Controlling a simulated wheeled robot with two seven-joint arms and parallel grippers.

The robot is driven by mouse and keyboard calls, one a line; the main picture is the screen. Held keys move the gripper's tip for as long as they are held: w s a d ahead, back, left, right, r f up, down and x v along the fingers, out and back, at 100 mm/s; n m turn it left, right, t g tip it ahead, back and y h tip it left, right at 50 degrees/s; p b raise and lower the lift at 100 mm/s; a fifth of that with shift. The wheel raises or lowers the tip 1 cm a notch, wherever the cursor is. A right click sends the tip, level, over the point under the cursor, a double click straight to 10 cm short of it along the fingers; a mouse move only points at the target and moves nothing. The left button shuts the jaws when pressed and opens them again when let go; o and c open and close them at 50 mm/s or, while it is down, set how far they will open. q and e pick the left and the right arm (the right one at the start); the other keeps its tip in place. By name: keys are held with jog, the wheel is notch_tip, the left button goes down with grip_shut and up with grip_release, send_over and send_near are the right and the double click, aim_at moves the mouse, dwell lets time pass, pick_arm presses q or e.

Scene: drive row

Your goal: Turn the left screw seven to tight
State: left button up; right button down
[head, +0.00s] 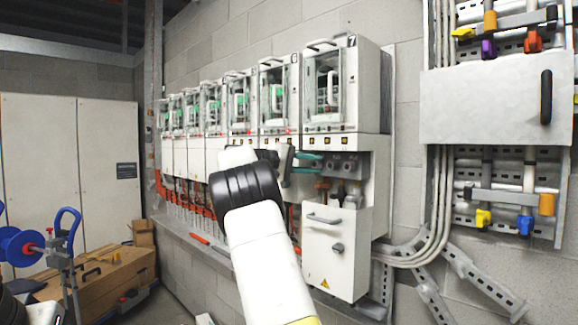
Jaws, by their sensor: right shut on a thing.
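Drive seven (331,95) is the nearest grey cabinet of the row, with a "7" at its top right corner. Below it is an open bay with grey screw heads; the left screw (334,165) is at the tips of my right gripper (318,163). The right gripper comes in from the left with its teal fingers level, shut on the left screw. The exact contact is small and hard to make out. Another screw (353,166) is just to the right, clear of the fingers. My left gripper is not in view.
A white door (330,250) with a handle hangs below the bay. Drive six (279,95) and further drives recede to the left. A grey panel (493,103) and cable conduits are on the right wall. A blue reel stand (65,250) and brown boxes (105,275) stand at lower left.

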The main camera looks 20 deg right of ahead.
jog(key=shift+f, duration=0.1)
dwell(0.3)
jog(key=c, duration=1.1)
grip_release()
